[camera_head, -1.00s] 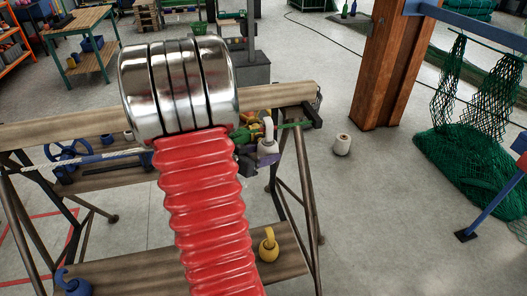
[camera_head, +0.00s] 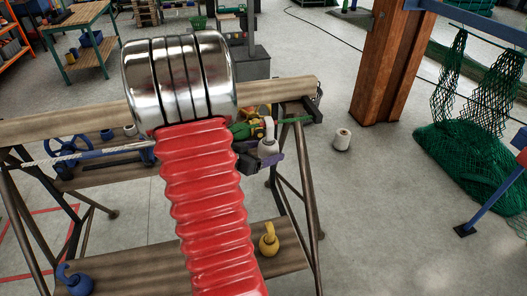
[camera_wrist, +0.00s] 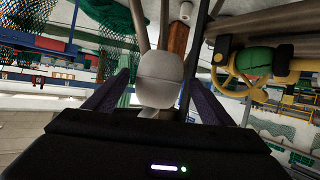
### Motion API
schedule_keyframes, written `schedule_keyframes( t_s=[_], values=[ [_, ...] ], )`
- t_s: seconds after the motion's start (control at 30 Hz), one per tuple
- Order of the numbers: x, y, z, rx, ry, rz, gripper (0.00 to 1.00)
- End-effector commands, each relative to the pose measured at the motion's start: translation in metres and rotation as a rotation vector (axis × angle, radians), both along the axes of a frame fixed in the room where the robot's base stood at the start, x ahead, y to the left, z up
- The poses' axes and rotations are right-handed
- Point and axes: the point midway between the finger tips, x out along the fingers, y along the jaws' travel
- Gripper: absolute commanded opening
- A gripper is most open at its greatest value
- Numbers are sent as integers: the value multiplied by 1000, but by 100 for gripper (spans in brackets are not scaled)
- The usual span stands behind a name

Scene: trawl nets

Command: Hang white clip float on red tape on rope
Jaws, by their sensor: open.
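The white clip float (camera_head: 268,147) stands near the right end of the wooden stand, with its hook at the top. In the wrist view the float (camera_wrist: 160,80) sits between the two purple fingers of my gripper (camera_wrist: 158,88), with a narrow gap on each side. In the head view my gripper (camera_head: 262,160) shows only partly, around the float's lower part. The white rope (camera_head: 85,158) runs in from the left to a blue piece beside my red arm. I see no red tape on the rope; my arm hides its middle stretch.
A yellow clip float (camera_head: 268,241) and a blue one (camera_head: 73,281) are on the lower shelf. A blue handwheel (camera_head: 68,150) is at the left. Green and yellow parts (camera_head: 248,129) crowd the gripper's left. A white roll (camera_head: 342,139) stands on open floor at right.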

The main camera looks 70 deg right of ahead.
Motion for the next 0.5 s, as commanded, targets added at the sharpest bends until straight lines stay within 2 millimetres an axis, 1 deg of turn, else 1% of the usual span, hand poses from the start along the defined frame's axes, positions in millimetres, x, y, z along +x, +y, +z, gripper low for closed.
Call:
schedule_keyframes(
  t_s=[0.27, 0.37, 0.5],
  values=[
    [2, 2, 1, 0, -1, 2, 76],
    [5, 6, 3, -1, -1, 3, 76],
    [11, 18, 9, -1, 0, 4, 76]
  ],
)
